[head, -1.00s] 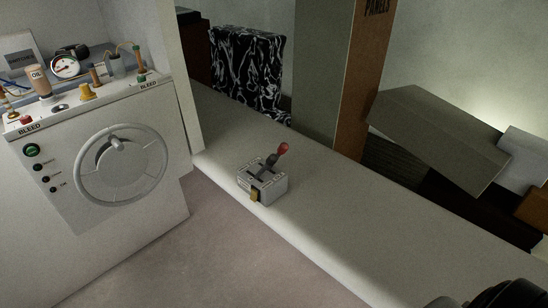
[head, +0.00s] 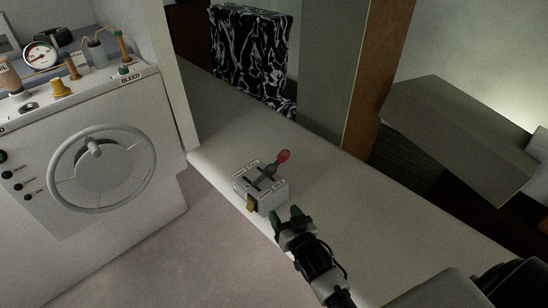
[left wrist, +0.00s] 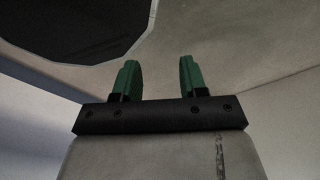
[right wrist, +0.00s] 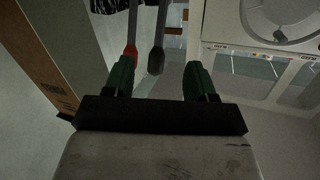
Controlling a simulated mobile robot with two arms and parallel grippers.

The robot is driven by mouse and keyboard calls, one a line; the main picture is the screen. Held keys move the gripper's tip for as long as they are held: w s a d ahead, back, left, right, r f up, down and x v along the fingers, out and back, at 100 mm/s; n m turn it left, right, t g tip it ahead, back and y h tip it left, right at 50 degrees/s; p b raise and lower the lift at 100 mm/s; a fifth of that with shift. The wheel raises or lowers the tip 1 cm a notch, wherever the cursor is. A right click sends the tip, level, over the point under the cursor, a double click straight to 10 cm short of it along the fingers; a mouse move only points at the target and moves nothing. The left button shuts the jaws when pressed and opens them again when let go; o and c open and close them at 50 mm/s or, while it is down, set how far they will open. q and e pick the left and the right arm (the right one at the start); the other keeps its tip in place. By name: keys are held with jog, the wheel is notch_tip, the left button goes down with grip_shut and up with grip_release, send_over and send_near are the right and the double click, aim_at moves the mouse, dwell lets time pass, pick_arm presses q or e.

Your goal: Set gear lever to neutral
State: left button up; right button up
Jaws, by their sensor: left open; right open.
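The lever box (head: 260,191) is a small white unit with slots and printed marks on the pale ledge. A red-knobbed lever (head: 283,156) and a dark lever (head: 266,173) lean toward the right from its top. Both also show in the right wrist view, the red-tipped one (right wrist: 131,50) and the dark-tipped one (right wrist: 156,60), ahead of the fingers. Which is the gear lever I cannot tell. My right gripper (head: 288,214) is open and empty, just in front of the box in the picture. My left gripper (left wrist: 157,75) is open and empty, seen only in its wrist view.
A white console with a round wheel (head: 101,168) stands at left, with bottles and a gauge on top. A brown-edged panel (head: 378,85) and a tilted grey board (head: 455,135) are at right.

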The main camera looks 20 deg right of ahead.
jog(key=t, duration=0.1)
send_near(272, 175)
jog(key=w, duration=0.2)
jog(key=w+p, duration=0.1)
jog(key=w, duration=0.2)
jog(key=shift+w+a+r, duration=0.1)
jog(key=shift+w+r, duration=0.05)
jog(key=shift+r, duration=0.1)
jog(key=w, duration=0.4)
jog(key=shift+w+f, duration=0.25)
jog(key=shift+w+p, duration=0.3)
jog(key=shift+w, duration=0.25)
pick_arm(q)
jog(key=shift+s+r, duration=0.25)
jog(key=shift+r, duration=0.45)
pick_arm(e)
jog(key=shift+w, duration=0.15)
jog(key=shift+c, duration=0.3)
pick_arm(q)
jog(key=shift+s, duration=0.15)
pick_arm(e)
grip_shut()
